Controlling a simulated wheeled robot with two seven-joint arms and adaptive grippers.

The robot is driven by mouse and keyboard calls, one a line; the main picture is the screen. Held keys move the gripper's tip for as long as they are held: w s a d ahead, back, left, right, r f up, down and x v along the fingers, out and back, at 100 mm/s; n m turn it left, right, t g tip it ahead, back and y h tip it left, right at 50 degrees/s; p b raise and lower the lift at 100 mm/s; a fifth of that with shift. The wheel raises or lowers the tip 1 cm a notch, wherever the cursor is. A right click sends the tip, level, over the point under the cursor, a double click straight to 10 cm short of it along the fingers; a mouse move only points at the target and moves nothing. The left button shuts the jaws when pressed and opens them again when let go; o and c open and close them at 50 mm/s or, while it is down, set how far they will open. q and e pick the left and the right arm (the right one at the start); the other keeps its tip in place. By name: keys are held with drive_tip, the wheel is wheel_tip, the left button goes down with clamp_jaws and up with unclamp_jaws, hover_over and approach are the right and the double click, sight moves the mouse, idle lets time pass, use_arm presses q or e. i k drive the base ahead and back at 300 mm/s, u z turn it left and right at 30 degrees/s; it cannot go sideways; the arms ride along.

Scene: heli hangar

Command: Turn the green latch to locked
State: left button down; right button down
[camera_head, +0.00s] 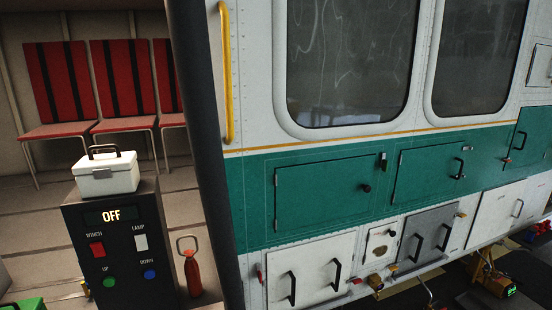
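A green hatch (322,193) is set in the green band of the white and green aircraft side. It has a round dark knob (366,188) near its right edge. A small dark latch-like fitting (383,161) sits just right of its upper right corner. A second green hatch (425,172) to the right carries a dark handle (459,169). No latch that is clearly green in itself can be made out, and no locked or unlocked marking is readable. Neither of my grippers is in view.
A dark control box (125,255) reading OFF stands at the left, with a white case (106,174) on top. A red extinguisher-like bottle (192,273) stands beside it. A dark post (207,150) rises before the aircraft. White lower hatches (310,272) have dark handles. Red seats (58,90) are behind.

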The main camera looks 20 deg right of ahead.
sight(384, 164)
drive_tip(key=z, duration=1.35)
